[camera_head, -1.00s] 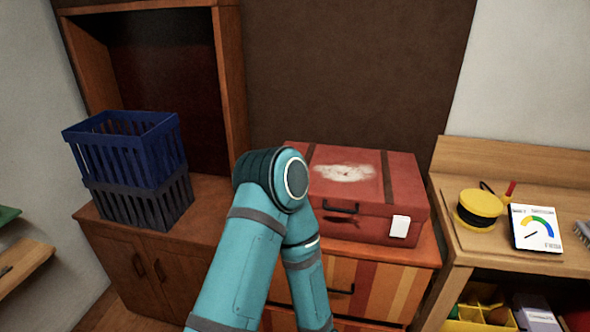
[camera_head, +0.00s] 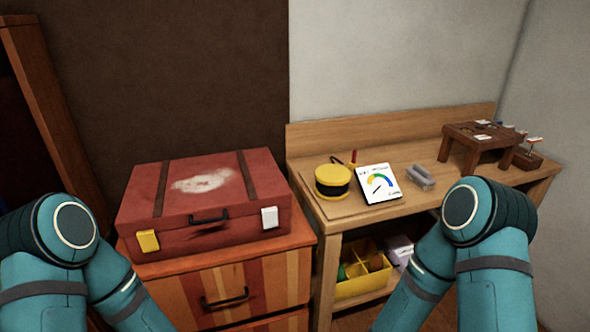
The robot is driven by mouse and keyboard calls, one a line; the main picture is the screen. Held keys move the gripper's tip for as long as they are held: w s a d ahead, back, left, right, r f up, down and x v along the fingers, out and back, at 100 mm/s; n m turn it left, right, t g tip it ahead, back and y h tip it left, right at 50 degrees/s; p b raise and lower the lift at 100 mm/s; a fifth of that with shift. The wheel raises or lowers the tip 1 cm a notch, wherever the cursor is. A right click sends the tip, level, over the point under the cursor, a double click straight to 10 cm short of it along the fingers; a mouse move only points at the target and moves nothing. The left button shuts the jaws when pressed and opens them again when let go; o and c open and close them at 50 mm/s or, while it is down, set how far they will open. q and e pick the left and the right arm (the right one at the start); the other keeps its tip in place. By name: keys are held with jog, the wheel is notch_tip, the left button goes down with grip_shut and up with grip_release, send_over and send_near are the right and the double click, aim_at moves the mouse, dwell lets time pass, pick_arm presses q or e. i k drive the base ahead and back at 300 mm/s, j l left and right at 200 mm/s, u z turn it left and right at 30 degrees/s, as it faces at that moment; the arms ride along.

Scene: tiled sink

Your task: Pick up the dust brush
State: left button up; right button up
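A small grey object that looks like the dust brush (camera_head: 421,178) lies on the wooden workbench (camera_head: 345,222), just right of a white card with a coloured gauge. It is small in the view, so its bristles and handle are hard to make out. Only the teal bent elbows of my two arms show, one at the lower left and one at the lower right. Both grippers are out of view. The right elbow is in front of the bench's front edge, below and right of the grey object.
A yellow-and-black round item (camera_head: 333,182) and the gauge card (camera_head: 379,184) stand left of the brush. A small dark wooden stand (camera_head: 484,143) is to its right. A red suitcase (camera_head: 205,200) sits on striped drawers. A yellow bin (camera_head: 362,284) is on the shelf below.

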aim_at(422, 178)
jog(key=l+u, duration=0.1)
jog(key=u, duration=0.25)
jog(key=l+u, duration=0.15)
jog(key=u, duration=0.15)
jog(key=l+u, duration=0.25)
jog(key=l, duration=0.2)
jog(key=l+u, duration=0.3)
jog(key=l, duration=0.15)
jog(key=k+l, duration=0.1)
jog(key=l, duration=0.3)
jog(key=l+u, duration=0.1)
jog(key=l, duration=0.3)
jog(key=k+l, duration=0.15)
jog(key=l, duration=0.2)
jog(key=l+u, duration=0.15)
jog(key=l, duration=0.25)
jog(key=k+l, duration=0.2)
jog(key=l, duration=0.15)
